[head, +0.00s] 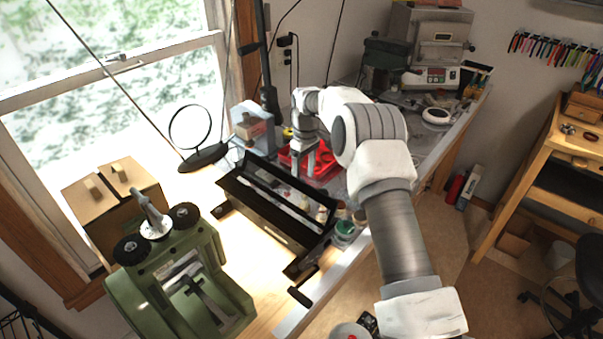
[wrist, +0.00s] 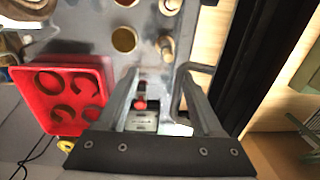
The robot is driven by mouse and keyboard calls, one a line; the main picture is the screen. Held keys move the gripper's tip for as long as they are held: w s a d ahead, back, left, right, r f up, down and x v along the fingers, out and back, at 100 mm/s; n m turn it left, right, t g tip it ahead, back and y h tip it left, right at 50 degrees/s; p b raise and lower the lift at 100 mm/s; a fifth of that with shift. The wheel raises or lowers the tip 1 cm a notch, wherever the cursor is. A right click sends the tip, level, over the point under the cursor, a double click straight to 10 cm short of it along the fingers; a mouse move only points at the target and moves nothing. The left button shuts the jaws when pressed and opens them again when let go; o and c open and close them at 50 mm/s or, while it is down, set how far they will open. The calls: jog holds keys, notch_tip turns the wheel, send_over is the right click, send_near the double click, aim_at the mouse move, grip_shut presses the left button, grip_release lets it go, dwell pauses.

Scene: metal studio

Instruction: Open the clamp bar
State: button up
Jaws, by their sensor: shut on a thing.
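A long black bending device (head: 262,213) lies across the bench in the head view, with black bars along its length and a handle (head: 302,297) at its near end. I take its upper long bar to be the clamp bar. My gripper (head: 304,172) points down at the device's far side. In the wrist view the black bar (wrist: 262,70) runs down the right, and my gripper (wrist: 158,78) is left of it. A bent grey handle-like part (wrist: 203,68) meets the right fingertip. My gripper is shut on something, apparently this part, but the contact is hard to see.
Bottles and a green-lidded jar (head: 344,231) stand right of the device. A green machine (head: 185,280) is at front left, and a round black-framed stand (head: 203,158) is behind.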

jog(key=shift+w+d+r, duration=0.1)
jog(key=shift+w+d, duration=0.1)
jog(key=shift+d, duration=0.25)
notch_tip(320, 180, up, 17)
jog(key=shift+a+p, duration=0.25)
jog(key=shift+p, duration=0.05)
jog(key=shift+w+r, duration=0.1)
